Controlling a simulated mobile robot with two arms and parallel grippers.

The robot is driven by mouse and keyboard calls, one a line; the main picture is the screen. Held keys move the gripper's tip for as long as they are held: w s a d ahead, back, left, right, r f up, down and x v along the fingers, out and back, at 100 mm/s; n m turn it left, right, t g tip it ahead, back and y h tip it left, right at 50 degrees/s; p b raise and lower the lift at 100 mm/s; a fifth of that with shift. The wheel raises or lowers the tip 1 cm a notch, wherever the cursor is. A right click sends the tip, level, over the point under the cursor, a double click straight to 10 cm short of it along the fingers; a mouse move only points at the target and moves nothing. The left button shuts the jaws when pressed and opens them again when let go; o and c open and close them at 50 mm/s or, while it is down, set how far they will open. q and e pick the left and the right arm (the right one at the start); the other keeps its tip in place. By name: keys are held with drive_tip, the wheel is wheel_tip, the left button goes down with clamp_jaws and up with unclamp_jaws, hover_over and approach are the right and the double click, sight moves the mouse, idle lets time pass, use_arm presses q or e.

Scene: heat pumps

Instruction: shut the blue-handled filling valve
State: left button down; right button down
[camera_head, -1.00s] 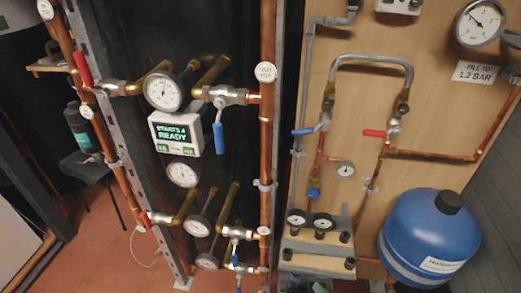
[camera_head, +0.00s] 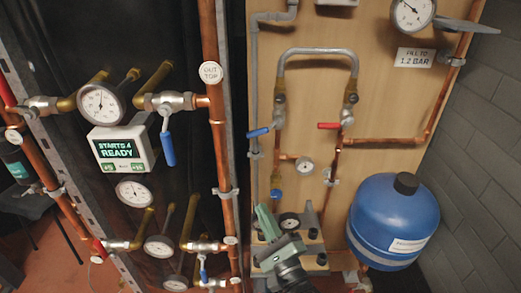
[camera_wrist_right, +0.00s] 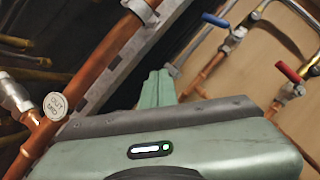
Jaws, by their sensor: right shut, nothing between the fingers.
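The blue-handled valve (camera_head: 258,132) is on the left pipe of the filling loop on the wooden panel. Its handle points left, roughly crosswise to the vertical pipe. In the right wrist view its blue handle (camera_wrist_right: 215,19) shows at the top, ahead of the fingers and apart from them. My right gripper (camera_head: 267,218) is green, shut and empty, below the blue handle and in front of the panel's lower gauges. Its closed fingers also show in the right wrist view (camera_wrist_right: 157,88). My left gripper is not in view.
A red-handled valve (camera_head: 328,126) is on the loop's right pipe. Another blue handle (camera_head: 167,148) hangs down on the rack at left. A copper riser (camera_head: 213,110) stands between rack and panel. A blue tank (camera_head: 394,220) is at right. A pressure gauge (camera_head: 411,13) is at top right.

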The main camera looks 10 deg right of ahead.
sight(265, 129)
drive_tip(key=w+d+r+m+t+h+p, duration=0.1)
drive_tip(key=w+r+m+t+h+p, duration=0.2)
drive_tip(key=w+r+m, duration=0.5)
drive_tip(key=shift+w+d+r+t+h+p, duration=0.35)
drive_tip(key=shift+w+r+p, duration=0.4)
drive_tip(key=shift+r, duration=1.9)
drive_tip(key=shift+w, duration=0.1)
